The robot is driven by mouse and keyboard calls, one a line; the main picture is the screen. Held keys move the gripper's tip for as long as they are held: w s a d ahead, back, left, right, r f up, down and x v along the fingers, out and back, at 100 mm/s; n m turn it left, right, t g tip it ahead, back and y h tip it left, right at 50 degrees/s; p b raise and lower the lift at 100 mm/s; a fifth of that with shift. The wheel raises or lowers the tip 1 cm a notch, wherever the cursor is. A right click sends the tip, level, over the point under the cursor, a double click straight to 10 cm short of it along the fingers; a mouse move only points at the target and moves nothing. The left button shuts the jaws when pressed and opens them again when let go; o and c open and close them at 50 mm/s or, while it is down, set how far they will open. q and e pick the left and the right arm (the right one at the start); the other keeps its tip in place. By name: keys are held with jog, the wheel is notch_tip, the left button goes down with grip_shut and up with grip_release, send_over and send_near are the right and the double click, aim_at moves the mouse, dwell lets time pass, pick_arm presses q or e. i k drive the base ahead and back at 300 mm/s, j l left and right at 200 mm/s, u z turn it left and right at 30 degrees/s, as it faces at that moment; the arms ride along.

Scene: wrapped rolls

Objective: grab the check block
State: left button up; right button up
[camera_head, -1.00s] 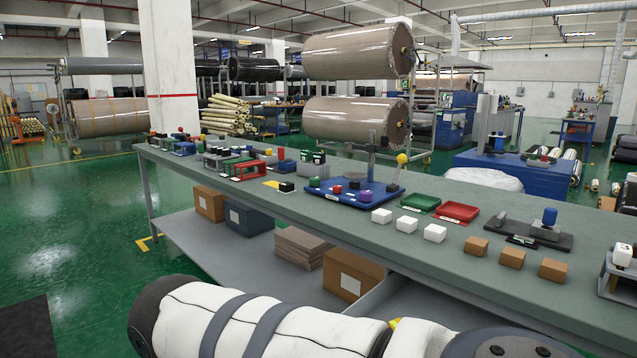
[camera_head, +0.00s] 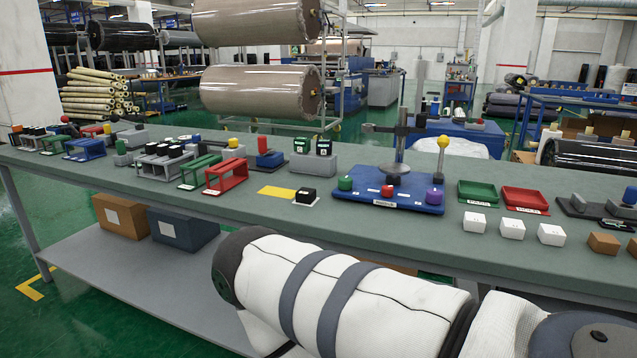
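No block carries a label that I can read as "check", so I cannot tell for certain which one it is. A small black block (camera_head: 305,196) sits on a white card beside a yellow patch (camera_head: 276,192) near the table's front edge. Three white blocks stand in a row farther right: the left one (camera_head: 475,222), the middle one (camera_head: 512,228) and the right one (camera_head: 551,234). Brown blocks (camera_head: 603,243) lie beyond them at the right. Neither of my grippers is in view; only a white padded arm link of mine crosses the bottom.
A blue fixture base (camera_head: 388,203) with coloured knobs and an upright post stands mid-table. A green tray (camera_head: 478,193) and a red tray (camera_head: 525,201) lie right of it. Racks, including a red one (camera_head: 226,177), crowd the left.

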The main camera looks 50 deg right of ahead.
aim_at(305, 196)
jog(key=i+z, duration=0.2)
jog(key=z, duration=0.2)
jog(key=i+z, duration=0.2)
jog(key=z, duration=0.2)
jog(key=i+j+z, duration=0.1)
jog(key=z, duration=0.3)
jog(key=i+j+z, duration=0.2)
jog(key=z, duration=0.2)
jog(key=i+j+z, duration=0.25)
jog(key=z, duration=0.15)
